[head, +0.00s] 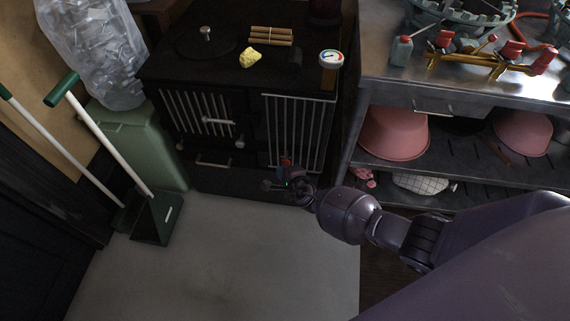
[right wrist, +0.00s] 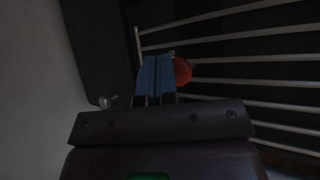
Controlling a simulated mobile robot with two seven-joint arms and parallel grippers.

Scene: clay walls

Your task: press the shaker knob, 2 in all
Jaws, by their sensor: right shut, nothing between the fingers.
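A red knob (head: 286,161) shows low on the front of the black stove (head: 228,75), at the foot of its right barred door. I take it for the shaker knob. In the right wrist view the red knob (right wrist: 183,70) is just right of my fingertips and partly hidden behind them. My right gripper (head: 287,180) is shut and empty, low in front of the stove. Its blue fingers (right wrist: 155,66) lie side by side in the right wrist view. I cannot tell whether they touch the knob. My left gripper is not in view.
A steel bench (head: 460,85) with pink bowls on its shelf stands to the right. A green bin (head: 140,145) and a long-handled dustpan (head: 157,215) stand to the left. A small metal knob (right wrist: 106,101) is near my gripper. The pale floor mat (head: 220,260) is clear.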

